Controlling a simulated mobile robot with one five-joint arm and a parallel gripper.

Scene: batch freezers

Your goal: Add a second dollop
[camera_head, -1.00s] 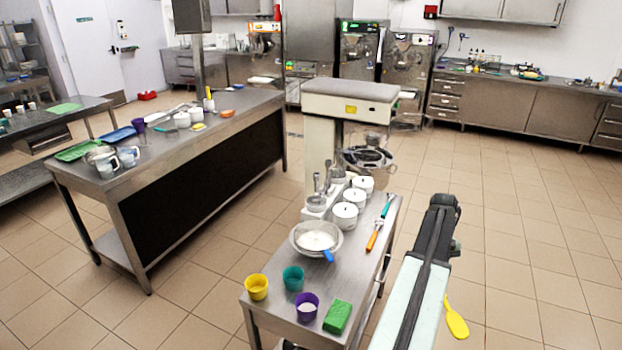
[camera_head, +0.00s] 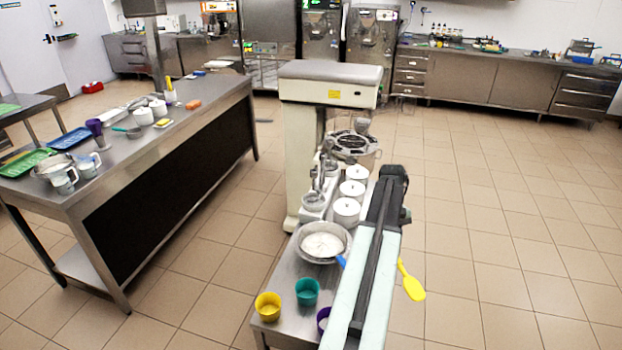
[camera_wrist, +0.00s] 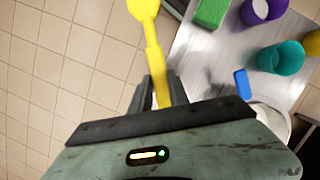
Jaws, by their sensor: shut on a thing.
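My gripper (camera_wrist: 165,92) is shut on the handle of a yellow spatula (camera_wrist: 145,12). The spatula (camera_head: 411,284) sticks out to the right of my arm, over the floor beside the cart, in the head view. A metal bowl (camera_head: 345,255) of white mix stands on the cart, with a blue handle (camera_wrist: 243,84) at its side. A yellow cup (camera_head: 268,306), a teal cup (camera_head: 307,291) and a purple cup (camera_head: 322,317) stand at the cart's near end. My arm partly hides the purple cup, which also shows in the wrist view (camera_wrist: 262,8). The cup contents are unclear now.
A green block (camera_wrist: 211,12) lies on the metal cart (camera_wrist: 212,62) beside the cups. White lidded tubs (camera_head: 346,211) and a tall machine (camera_head: 333,85) stand behind the bowl. A long steel table (camera_head: 205,115) is at left. Tiled floor is open at right.

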